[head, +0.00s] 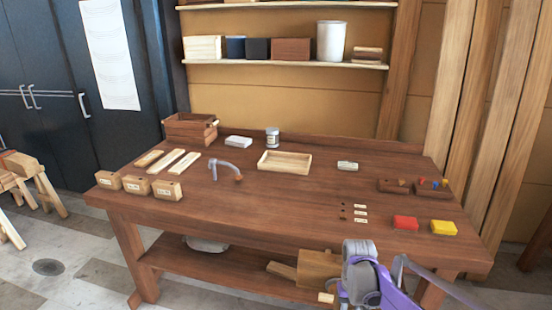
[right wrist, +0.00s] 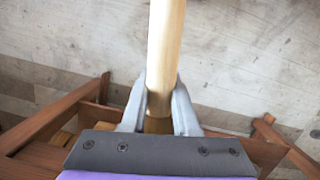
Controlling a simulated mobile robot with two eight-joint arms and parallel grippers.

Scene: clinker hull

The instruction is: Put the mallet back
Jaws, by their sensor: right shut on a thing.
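My right gripper (head: 336,290) is at the front edge of the workbench, low and to the right in the head view. In the right wrist view its fingers (right wrist: 158,108) are shut around a pale, round wooden handle (right wrist: 165,50), which I take for the mallet's. The handle runs out past the top of that view. A short pale end (head: 326,297) shows at the gripper in the head view. A tan wooden block (head: 318,266) with a bar (head: 281,270) on its left is just above; I cannot tell whether it is the mallet head. My left gripper is out of view.
A lower shelf (head: 230,277) runs beneath. The bench's front middle is clear.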

